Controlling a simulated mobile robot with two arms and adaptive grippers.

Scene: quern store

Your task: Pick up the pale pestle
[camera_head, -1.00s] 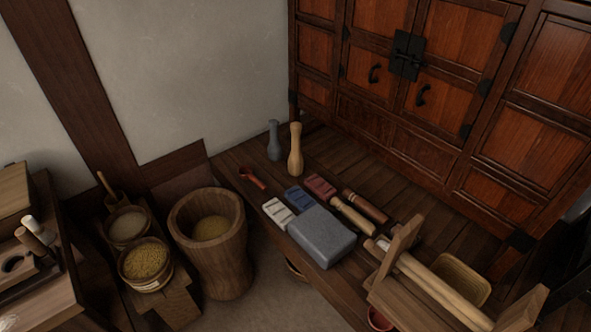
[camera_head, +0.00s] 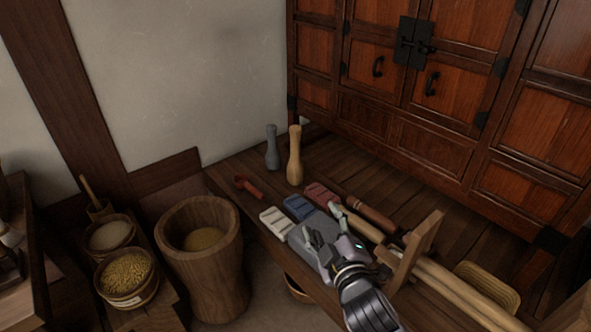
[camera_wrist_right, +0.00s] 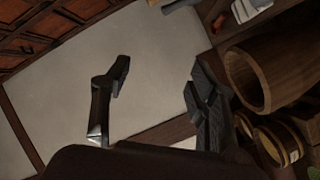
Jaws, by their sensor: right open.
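The pale pestle (camera_head: 294,157) is light wood with a narrow waist. The gripper hides much of the block. My left gripper is not in view.
White (camera_head: 276,222), blue (camera_head: 298,207) and red (camera_head: 320,194) blocks and a small red-brown tool (camera_head: 248,186) lie near the pestles. A wooden mortar (camera_head: 205,265) stands left. A wooden rack (camera_head: 415,250) stands right. A cabinet (camera_head: 400,90) rises behind.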

